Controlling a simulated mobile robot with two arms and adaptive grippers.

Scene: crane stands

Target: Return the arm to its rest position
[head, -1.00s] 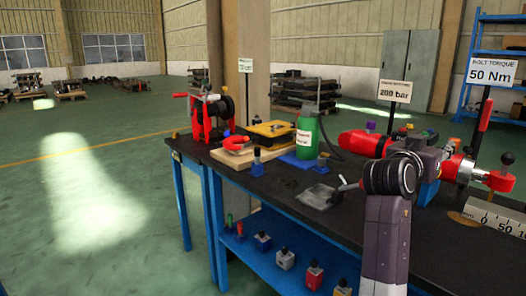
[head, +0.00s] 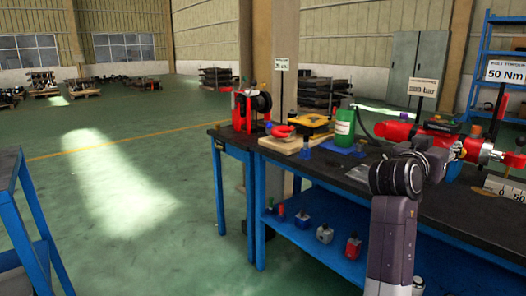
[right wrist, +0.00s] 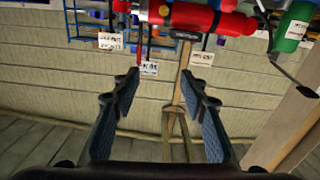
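My right arm (head: 392,235) rises at the lower right in the head view, in front of the bench. Its dark wrist joint (head: 395,176) covers part of the bench top; the fingers are not clear there. In the right wrist view my right gripper (right wrist: 160,92) is open, its two dark fingers wide apart with nothing between them. A red tool (right wrist: 205,18) shows beyond the fingertips at the top of that view, apart from them. My left gripper is not in view.
A blue-framed workbench (head: 330,186) holds a red reel stand (head: 243,110), a green bottle (head: 344,127) and a red machine (head: 397,131). Small blocks sit on its lower shelf. A blue frame (head: 22,220) stands at the left edge. Open green floor lies between.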

